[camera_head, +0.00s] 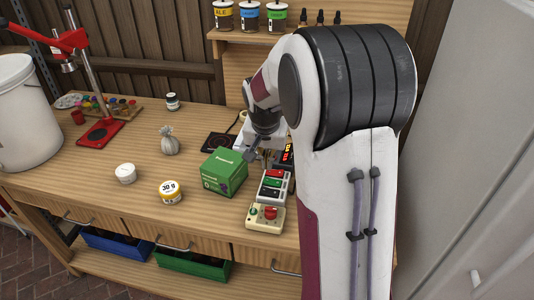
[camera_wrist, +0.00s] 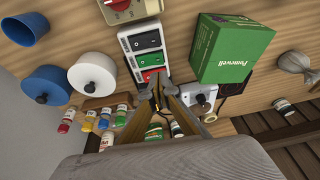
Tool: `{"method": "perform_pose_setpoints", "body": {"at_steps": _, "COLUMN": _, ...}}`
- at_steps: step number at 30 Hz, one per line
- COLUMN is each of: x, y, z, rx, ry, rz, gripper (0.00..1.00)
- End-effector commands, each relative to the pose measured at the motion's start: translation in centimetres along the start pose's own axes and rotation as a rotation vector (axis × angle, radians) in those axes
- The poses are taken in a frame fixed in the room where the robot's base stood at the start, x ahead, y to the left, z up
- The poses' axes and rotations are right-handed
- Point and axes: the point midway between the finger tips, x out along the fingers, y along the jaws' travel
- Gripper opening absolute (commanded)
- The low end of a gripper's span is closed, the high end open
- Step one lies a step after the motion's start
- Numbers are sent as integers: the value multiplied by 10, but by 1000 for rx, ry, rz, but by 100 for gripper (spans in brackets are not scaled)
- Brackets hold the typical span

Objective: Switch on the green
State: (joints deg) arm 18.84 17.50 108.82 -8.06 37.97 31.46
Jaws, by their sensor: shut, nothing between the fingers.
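Whether the green switch is on is too small to tell.
A green box (camera_head: 225,172) stands close left of the strip. A box with a red knob (camera_head: 270,213) sits at its near end. A red-digit display (camera_head: 287,153) is just beyond. A yellow-banded jar (camera_head: 171,192) and a grey sack (camera_head: 169,142) stand further left.

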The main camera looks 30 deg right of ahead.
Motion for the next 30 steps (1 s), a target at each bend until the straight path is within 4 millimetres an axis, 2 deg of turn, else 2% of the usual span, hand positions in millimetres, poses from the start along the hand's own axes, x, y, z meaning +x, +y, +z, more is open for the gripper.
{"method": "perform_pose_setpoints", "body": {"at_steps": 6, "x": 28, "y": -1, "z": 6, "rx": -1, "ry": -2, "rz": 2, "gripper": 0}}
{"method": "perform_pose_setpoints", "body": {"at_steps": 12, "x": 44, "y": -2, "z": 10, "rx": 0, "ry": -1, "rz": 1, "gripper": 0}}
{"method": "perform_pose_setpoints", "body": {"at_steps": 30, "x": 53, "y": -5, "z": 13, "rx": 0, "ry": 0, "rz": 0, "gripper": 0}}
